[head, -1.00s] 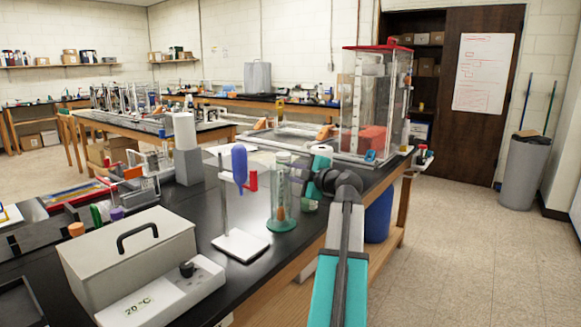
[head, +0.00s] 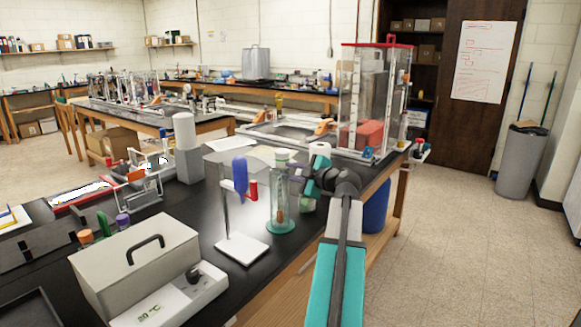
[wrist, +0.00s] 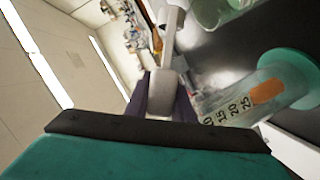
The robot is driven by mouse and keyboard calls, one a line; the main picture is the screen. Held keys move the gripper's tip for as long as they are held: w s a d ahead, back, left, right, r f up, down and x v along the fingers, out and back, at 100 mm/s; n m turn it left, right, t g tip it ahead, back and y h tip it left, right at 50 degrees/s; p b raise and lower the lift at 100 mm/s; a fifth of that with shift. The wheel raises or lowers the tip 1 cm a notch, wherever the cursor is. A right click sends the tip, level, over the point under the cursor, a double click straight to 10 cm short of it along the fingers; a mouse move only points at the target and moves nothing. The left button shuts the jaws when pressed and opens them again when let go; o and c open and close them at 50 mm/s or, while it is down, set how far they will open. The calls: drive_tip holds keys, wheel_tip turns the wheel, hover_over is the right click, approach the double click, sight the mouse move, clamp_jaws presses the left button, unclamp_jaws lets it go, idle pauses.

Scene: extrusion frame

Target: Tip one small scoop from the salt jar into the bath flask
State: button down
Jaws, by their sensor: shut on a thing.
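My gripper (head: 312,183) is over the right end of the black bench, just right of a clear graduated cylinder (head: 281,205) with a green base and an orange piece inside. In the wrist view my gripper (wrist: 165,100) is shut on a pale, handle-like piece (wrist: 166,85), which looks like the scoop; its far end runs up the picture. The cylinder (wrist: 235,105) lies to its right there. A greenish vessel (wrist: 215,10) shows at the top, possibly the salt jar; its contents cannot be told. I cannot pick out the bath flask for certain.
A grey lidded box (head: 135,255) and a white 20 °C unit (head: 165,300) stand at the front left. A white-based stand (head: 242,249) with a blue piece is left of the cylinder. A tall clear tank (head: 372,100) stands behind. Open floor lies right.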

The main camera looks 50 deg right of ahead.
drive_tip(key=shift+d+r+m+g+y+p, duration=0.3)
drive_tip(key=shift+d+r+m+p, duration=0.55)
drive_tip(key=shift+p, duration=3.55)
drive_tip(key=shift+d+r+m+g+y+p, duration=0.1)
drive_tip(key=shift+d+r+m+y+p, duration=0.7)
drive_tip(key=shift+p, duration=3.55)
drive_tip(key=shift+d+r+m+y, duration=0.4)
drive_tip(key=shift+d+r+m, duration=0.5)
drive_tip(key=shift+m, duration=0.35)
drive_tip(key=shift+d+r+m+y, duration=0.4)
drive_tip(key=shift+d+r+m, duration=0.45)
drive_tip(key=shift+m, duration=0.35)
drive_tip(key=shift+s+a, duration=0.1)
drive_tip(key=shift+s, duration=0.05)
